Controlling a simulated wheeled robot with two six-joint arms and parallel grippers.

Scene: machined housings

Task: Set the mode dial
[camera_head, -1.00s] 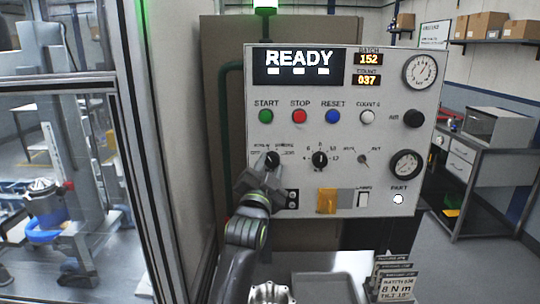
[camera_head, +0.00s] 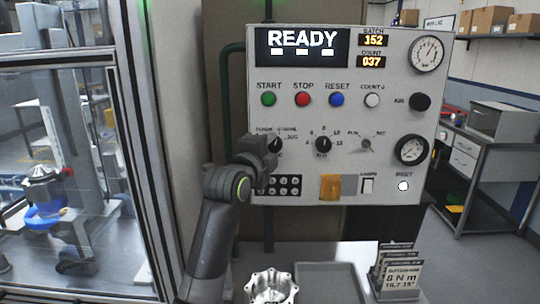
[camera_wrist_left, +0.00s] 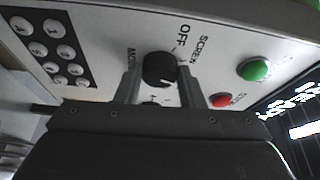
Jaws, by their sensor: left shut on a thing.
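The mode dial is a round black knob at the lower left of the grey control panel (camera_head: 300,150). In the head view the gripper mostly hides it. In the left wrist view the mode dial (camera_wrist_left: 158,68) sits between the two fingers, with a light pointer mark and the labels OFF and SCREW around it. My left gripper (camera_head: 268,152) reaches the panel from the lower left; in the wrist view the left gripper (camera_wrist_left: 158,82) is shut on the dial, one finger on each side. The dial's exact setting is hard to read. My right gripper is not in view.
A keypad (camera_head: 285,186) lies just below the dial. Another black dial (camera_head: 323,145) and a small switch (camera_head: 366,144) are to its right. Green (camera_head: 268,99), red (camera_head: 302,99) and blue (camera_head: 336,100) buttons are above. A machined housing (camera_head: 271,287) stands below, beside a grey tray (camera_head: 328,283).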

